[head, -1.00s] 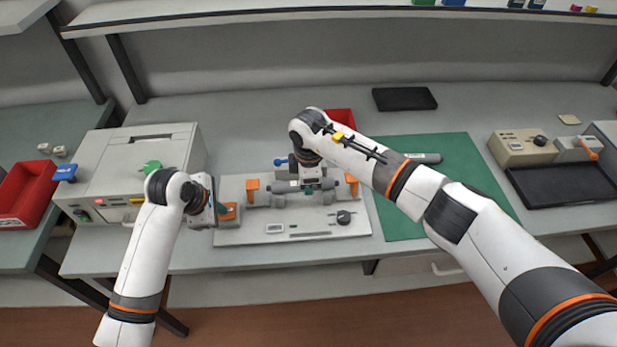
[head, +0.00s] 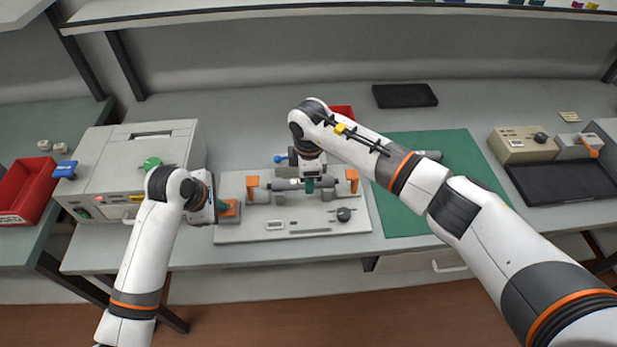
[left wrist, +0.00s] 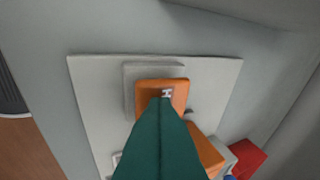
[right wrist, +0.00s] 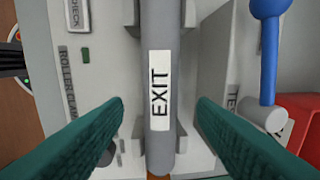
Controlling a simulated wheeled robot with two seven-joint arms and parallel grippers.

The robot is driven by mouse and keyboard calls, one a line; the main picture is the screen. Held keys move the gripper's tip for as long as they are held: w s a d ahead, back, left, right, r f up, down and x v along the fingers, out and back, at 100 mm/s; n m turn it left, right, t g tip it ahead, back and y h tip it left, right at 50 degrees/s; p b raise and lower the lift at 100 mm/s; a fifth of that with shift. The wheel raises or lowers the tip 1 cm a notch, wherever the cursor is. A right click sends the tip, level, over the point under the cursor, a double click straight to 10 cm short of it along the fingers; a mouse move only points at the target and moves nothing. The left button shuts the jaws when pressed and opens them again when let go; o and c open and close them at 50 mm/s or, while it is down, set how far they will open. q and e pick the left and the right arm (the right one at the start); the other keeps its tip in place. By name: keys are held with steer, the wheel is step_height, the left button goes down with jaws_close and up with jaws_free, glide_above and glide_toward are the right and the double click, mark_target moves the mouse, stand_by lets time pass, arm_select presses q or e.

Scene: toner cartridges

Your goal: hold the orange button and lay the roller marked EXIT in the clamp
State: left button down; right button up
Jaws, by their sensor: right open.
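The grey roller (right wrist: 160,45) has a white EXIT label in the right wrist view. It lies across the grey supports of the clamp board (head: 290,225), between two orange clamp pieces; it also shows in the head view (head: 285,184). My right gripper (head: 311,190) is open, its teal fingers on either side of the roller with gaps visible. My left gripper (head: 227,207) is shut, with its tip at the orange button (left wrist: 150,86), which bears a partly covered marking. Contact there looks likely, but the finger hides the spot.
A blue-knobbed lever (right wrist: 268,50) stands beside the roller, and a red bin (right wrist: 300,110) is behind. A grey printer (head: 140,155) stands left of the board. A green mat (head: 445,165) lies to the right, with a black tray (head: 560,183) beyond.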

step_height(320, 180, up, 10)
steer(key=s, duration=0.1)
steer(key=shift+r, duration=0.15)
steer(key=shift+d, duration=0.1)
arm_select(q)
step_height(320, 180, up, 9)
steer(key=p, duration=1.1)
arm_select(e)
step_height(320, 180, up, 12)
steer(key=shift+f, duration=0.25)
steer(key=shift+f, duration=0.1)
